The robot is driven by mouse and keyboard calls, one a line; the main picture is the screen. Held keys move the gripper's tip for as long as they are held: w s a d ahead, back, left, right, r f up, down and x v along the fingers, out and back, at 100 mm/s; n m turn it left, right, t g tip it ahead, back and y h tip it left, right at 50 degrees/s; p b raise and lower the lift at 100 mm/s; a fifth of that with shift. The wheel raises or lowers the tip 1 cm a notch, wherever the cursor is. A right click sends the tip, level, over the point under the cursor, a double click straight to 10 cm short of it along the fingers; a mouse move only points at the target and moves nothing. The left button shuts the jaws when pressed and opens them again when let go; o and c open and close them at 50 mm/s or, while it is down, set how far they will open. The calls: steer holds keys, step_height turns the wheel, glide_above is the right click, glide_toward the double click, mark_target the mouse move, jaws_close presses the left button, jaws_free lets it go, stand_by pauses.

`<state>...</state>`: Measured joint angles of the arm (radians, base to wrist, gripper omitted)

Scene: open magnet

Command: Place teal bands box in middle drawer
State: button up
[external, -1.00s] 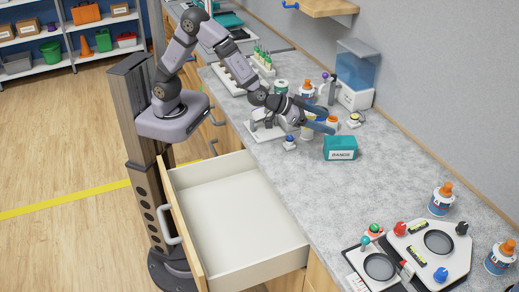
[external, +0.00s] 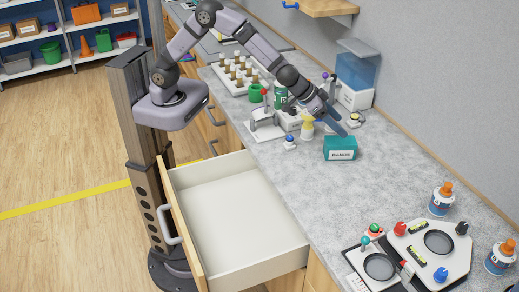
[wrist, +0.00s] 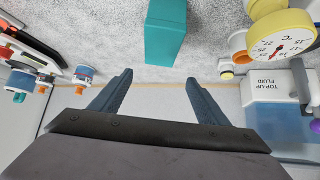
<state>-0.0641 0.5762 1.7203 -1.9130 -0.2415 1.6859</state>
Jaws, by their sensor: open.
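The teal box (external: 340,148), labelled BANDS, stands on the grey counter. In the wrist view the teal box (wrist: 166,32) lies just beyond my fingertips, roughly centred between them. My gripper (external: 338,128) is above and just behind the box, pointing down toward it. In the wrist view my gripper (wrist: 160,77) has its two fingers wide apart with nothing between them. A drawer (external: 235,205) below the counter is pulled out and empty inside. Whether it is the middle one I cannot tell from here.
A stand (external: 265,125) and a small blue-knobbed item (external: 290,142) sit left of the box. A water-tank device (external: 355,80) stands behind by the wall. A panel with knobs (external: 430,245) and bottles (external: 441,200) are at the right. Counter right of the box is clear.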

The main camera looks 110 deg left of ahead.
mark_target(337, 139)
steer(key=shift+s+f, duration=0.1)
steer(key=shift+f, duration=3)
steer(key=shift+p+x, duration=0.6)
steer(key=shift+x, duration=3.05)
steer(key=shift+d, duration=0.1)
steer(key=shift+r, duration=0.1)
steer(key=c, duration=1.3)
step_height(337, 139, up, 10)
steer(key=p, duration=0.6)
